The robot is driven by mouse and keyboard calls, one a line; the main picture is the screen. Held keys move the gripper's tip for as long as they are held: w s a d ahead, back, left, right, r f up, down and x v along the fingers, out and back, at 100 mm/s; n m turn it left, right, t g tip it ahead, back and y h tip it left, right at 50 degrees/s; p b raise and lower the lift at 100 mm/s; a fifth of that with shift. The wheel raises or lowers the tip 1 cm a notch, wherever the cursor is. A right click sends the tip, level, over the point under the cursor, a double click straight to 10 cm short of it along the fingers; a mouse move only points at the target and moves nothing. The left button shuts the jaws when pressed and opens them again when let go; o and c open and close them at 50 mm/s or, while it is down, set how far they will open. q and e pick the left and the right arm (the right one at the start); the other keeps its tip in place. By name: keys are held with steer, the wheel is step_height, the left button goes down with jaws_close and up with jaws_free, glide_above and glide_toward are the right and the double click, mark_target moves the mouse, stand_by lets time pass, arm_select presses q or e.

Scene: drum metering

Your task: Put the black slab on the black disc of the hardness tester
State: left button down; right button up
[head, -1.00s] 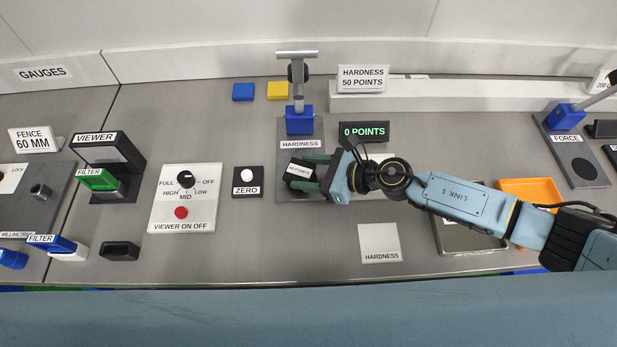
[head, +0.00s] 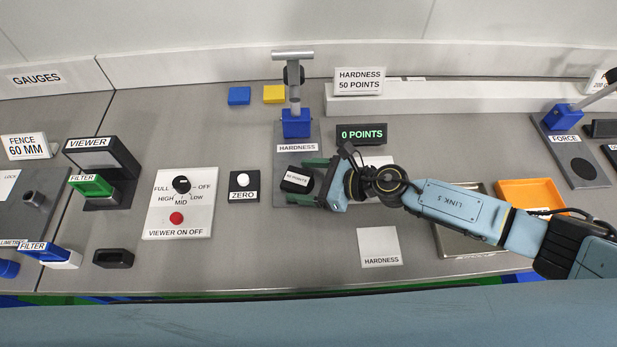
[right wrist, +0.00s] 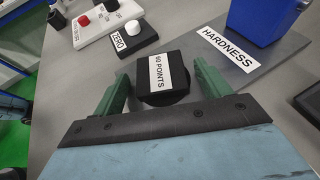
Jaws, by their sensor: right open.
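The black slab (head: 295,183), with a white label, sits on the black disc of the hardness tester. In the right wrist view the slab (right wrist: 158,66) reads "60 POINTS", and the disc's dark round edge (right wrist: 166,98) shows below it. The slab hides most of the disc. My right gripper (head: 306,181) is open, with one green finger on each side of the slab. In the right wrist view both fingers (right wrist: 160,80) stand apart from the slab, with gaps on either side. My left gripper is not in view.
The tester's blue post (head: 296,123) with its lever stands just behind the slab. A display (head: 361,133) reads "0 POINTS". The ZERO button (head: 243,180) and viewer panel (head: 180,217) lie to the left. A white HARDNESS plate (head: 379,247) lies in front.

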steer(key=shift+d+r+p, duration=0.15)
steer(key=shift+r+p, duration=0.15)
steer(key=shift+r, duration=0.05)
steer(key=b+v, duration=0.1)
steer(key=v, duration=1)
steer(key=shift+s+d, duration=0.25)
